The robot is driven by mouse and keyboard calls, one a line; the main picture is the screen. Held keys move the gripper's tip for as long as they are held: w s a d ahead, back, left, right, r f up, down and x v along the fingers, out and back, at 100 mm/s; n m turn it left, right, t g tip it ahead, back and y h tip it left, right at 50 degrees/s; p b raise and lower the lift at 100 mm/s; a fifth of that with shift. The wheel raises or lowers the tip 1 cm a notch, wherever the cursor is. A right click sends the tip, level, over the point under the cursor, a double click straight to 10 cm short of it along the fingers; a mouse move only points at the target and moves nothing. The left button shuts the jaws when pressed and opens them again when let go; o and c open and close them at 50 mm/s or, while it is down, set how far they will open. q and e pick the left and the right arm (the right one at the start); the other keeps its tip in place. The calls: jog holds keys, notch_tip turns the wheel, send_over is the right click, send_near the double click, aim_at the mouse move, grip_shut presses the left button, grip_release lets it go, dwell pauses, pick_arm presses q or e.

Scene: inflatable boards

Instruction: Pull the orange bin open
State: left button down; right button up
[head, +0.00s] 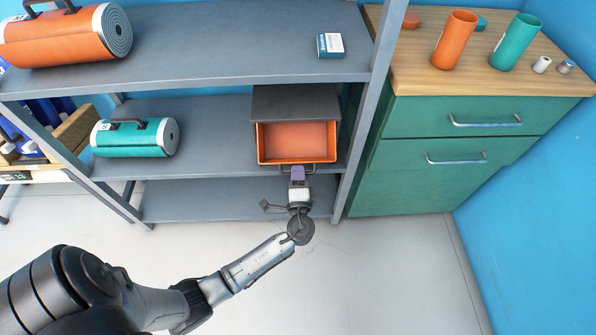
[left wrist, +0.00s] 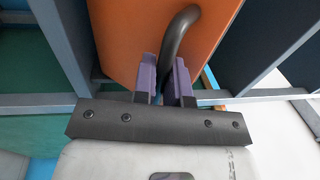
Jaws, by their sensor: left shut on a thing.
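The orange bin (head: 297,141) is a drawer in a dark grey housing (head: 296,102) on the middle shelf of the grey rack. It stands partly out of the housing, and its empty inside shows from above. My left gripper (head: 298,172) is at the bin's front, shut on its dark handle. In the left wrist view the purple fingers (left wrist: 165,82) sit on both sides of the curved handle (left wrist: 180,32), in front of the orange front panel (left wrist: 135,35). The fingers hide part of the handle. My right gripper is not in view.
A green cabinet (head: 430,170) stands right of the rack post. The floor (head: 390,275) in front is clear.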

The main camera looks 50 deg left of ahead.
pick_arm(q)
jog(key=shift+f, duration=0.1)
dwell(0.3)
jog(key=c, duration=1.2)
grip_release()
jog(key=p+v, duration=0.3)
jog(key=v, duration=1)
jog(key=shift+s+d, duration=0.25)
jog(key=shift+s, duration=0.05)
